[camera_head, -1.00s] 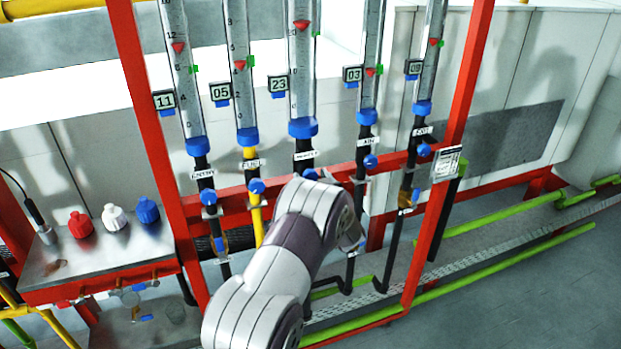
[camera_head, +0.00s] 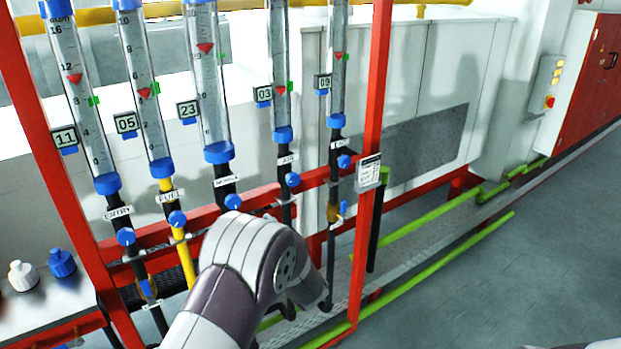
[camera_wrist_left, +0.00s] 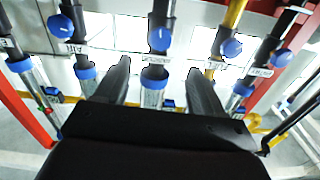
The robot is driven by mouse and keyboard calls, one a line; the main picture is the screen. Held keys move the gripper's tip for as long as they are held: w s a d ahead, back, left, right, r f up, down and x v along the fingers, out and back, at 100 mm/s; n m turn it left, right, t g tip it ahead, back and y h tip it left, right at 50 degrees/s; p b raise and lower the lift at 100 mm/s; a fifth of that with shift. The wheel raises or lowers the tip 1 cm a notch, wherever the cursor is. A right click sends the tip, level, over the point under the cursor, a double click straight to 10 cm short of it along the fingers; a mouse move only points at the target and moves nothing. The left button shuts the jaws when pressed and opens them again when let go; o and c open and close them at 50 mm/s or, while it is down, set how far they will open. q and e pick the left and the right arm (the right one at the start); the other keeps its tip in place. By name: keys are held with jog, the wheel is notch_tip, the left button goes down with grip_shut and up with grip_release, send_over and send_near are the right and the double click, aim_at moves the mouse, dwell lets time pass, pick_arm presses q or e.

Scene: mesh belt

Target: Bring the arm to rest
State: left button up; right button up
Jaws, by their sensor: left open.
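My left arm (camera_head: 235,275) comes up from the bottom of the head view, bent in front of the red rack; its gripper is not clearly visible there. In the left wrist view my left gripper (camera_wrist_left: 158,68) is open, its two dark fingers wide apart with nothing held. The rack's pipes appear upside down beyond it. The middle flow tube's blue fitting (camera_wrist_left: 152,82) and blue knob (camera_wrist_left: 160,39) show between the fingers; I see no contact. My right gripper is not in view.
A red frame (camera_head: 372,150) carries several clear flow tubes (camera_head: 207,90) with blue knobs (camera_head: 232,201). Green pipes (camera_head: 440,265) run low along the floor at the right. A bench with white and blue caps (camera_head: 62,263) is at the left. Grey floor (camera_head: 540,260) is open at the right.

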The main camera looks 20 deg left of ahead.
pick_arm(q)
jog(key=s+d+f+m+g+h, duration=0.35)
jog(key=d+f+m+h, duration=0.25)
jog(key=d+f+h, duration=0.65)
jog(key=s+r+m+g, duration=0.1)
jog(key=s+g, duration=0.2)
jog(key=s, duration=0.8)
jog(key=s+a+r+m+g+h, duration=0.1)
jog(key=s+g, duration=0.3)
jog(key=s, duration=0.8)
jog(key=shift+s+r+m, duration=0.25)
jog(key=shift+r+m, duration=0.5)
jog(key=shift+m, duration=0.05)
